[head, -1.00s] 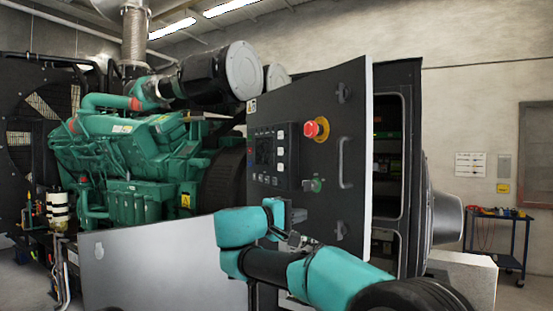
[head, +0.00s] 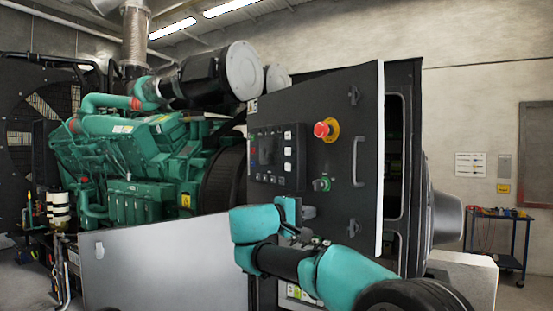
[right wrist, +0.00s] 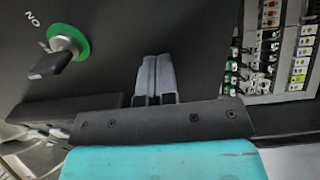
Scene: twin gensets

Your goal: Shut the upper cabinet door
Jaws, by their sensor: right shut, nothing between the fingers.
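The upper cabinet door (head: 335,190) is a dark panel with a screen, a red emergency button (head: 326,130), a green key switch (head: 322,184) and a bar handle (head: 359,162). It stands partly open, its pale free edge at the right, with a dark gap to the cabinet (head: 420,110) behind. My right gripper (head: 309,212) is at the door's lower front, below the key switch. In the right wrist view its two grey fingers (right wrist: 155,75) are together and empty, against the dark panel; whether they touch it I cannot tell. My left gripper is not in view.
A grey metal panel (head: 165,270) stands at the lower left, before the green engine (head: 140,165). In the right wrist view, rows of breakers (right wrist: 270,50) show at the right. A blue cart (head: 500,240) stands at the far right.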

